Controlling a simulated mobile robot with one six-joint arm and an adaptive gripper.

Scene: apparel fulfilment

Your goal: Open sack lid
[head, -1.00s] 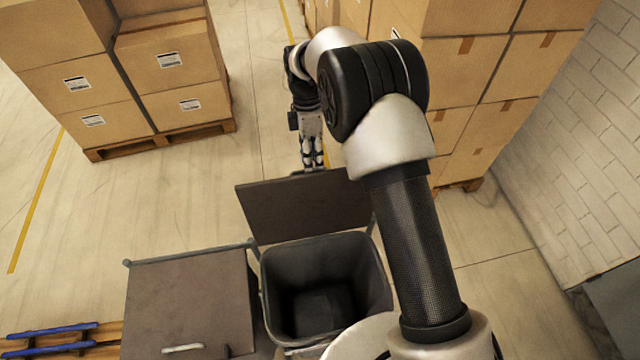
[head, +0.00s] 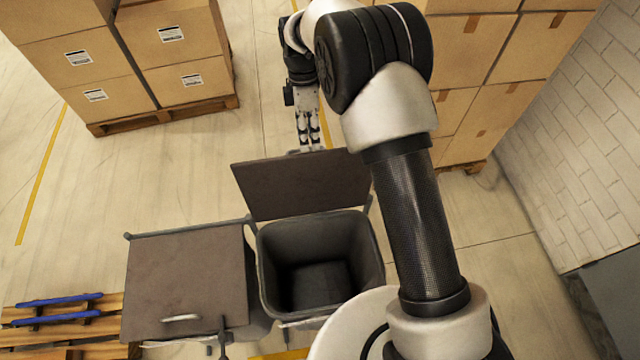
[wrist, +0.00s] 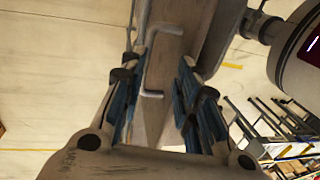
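The right sack (head: 318,285) is a dark open bin in the head view, and its inside looks empty. Its flat brown lid (head: 300,187) stands raised at the sack's far side. My gripper (head: 306,148) is at the lid's far upper edge. In the wrist view my gripper (wrist: 163,75) has its two blue-padded fingers spread apart. The metal lid handle (wrist: 152,60) shows between and just beyond them; I cannot tell whether they touch it. The left sack's lid (head: 185,280) lies flat and shut, with its handle (head: 182,318) at the near edge.
Boxes on a pallet (head: 165,118) stand at the far left, and stacked boxes (head: 465,100) at the right. A white brick wall (head: 575,150) bounds the right side. A wooden pallet with blue bars (head: 60,310) lies at lower left.

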